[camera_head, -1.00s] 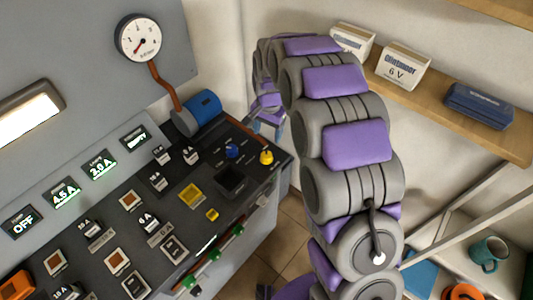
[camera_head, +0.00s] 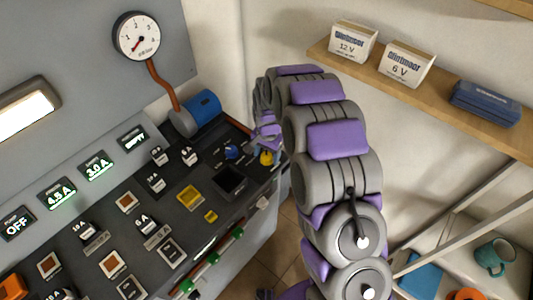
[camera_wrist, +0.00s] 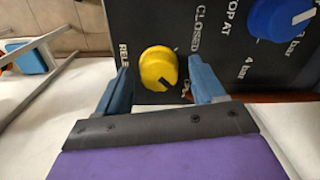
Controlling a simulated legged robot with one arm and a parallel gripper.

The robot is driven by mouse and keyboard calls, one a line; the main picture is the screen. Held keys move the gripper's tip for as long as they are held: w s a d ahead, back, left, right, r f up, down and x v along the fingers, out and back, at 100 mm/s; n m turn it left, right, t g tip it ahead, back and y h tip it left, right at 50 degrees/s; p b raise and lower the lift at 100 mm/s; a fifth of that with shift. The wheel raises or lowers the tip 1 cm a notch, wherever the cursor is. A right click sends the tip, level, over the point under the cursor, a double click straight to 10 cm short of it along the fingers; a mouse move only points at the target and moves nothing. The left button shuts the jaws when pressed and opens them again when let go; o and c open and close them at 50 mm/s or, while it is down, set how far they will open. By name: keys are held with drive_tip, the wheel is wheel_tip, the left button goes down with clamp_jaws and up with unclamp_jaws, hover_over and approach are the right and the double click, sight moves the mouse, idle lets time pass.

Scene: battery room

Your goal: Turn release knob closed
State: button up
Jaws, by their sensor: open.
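The yellow release knob (camera_wrist: 158,68) sits on the dark panel in the wrist view, with "CLOSED" printed above its right side and "RELE…" at its left. A dark mark shows at its lower right, towards a partly hidden label. My gripper (camera_wrist: 160,66) is open, with one blue finger on each side of the knob; whether they touch it I cannot tell. In the head view the knob (camera_head: 266,158) is at the panel's far right corner, partly covered by my gripper (camera_head: 268,142).
A blue knob (camera_wrist: 282,18) with bar labels is close to the right in the wrist view. A pressure gauge (camera_head: 137,37) is on the wall, its pipe running to a blue motor (camera_head: 204,105). A shelf (camera_head: 440,95) with battery boxes is at the right.

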drive_tip(key=shift+c, duration=0.2)
drive_tip(key=c, duration=1)
drive_tip(key=shift+r+n+p, duration=0.1)
drive_tip(key=shift+n+p, duration=0.25)
drive_tip(key=shift+n, duration=0.05)
drive_tip(key=n+p, duration=0.2)
drive_tip(key=shift+r+n, duration=0.1)
drive_tip(key=shift+n, duration=0.2)
drive_tip(key=n+p, duration=0.2)
drive_tip(key=n, duration=0.3)
drive_tip(key=shift+w+n+p, duration=0.1)
drive_tip(key=shift+n+p, duration=0.2)
drive_tip(key=shift+p, duration=0.1)
drive_tip(key=n+p, duration=0.1)
drive_tip(key=n, duration=0.3)
drive_tip(key=shift+w+n+p, duration=0.1)
drive_tip(key=shift+n+p, duration=0.25)
drive_tip(key=shift+n, duration=2.15)
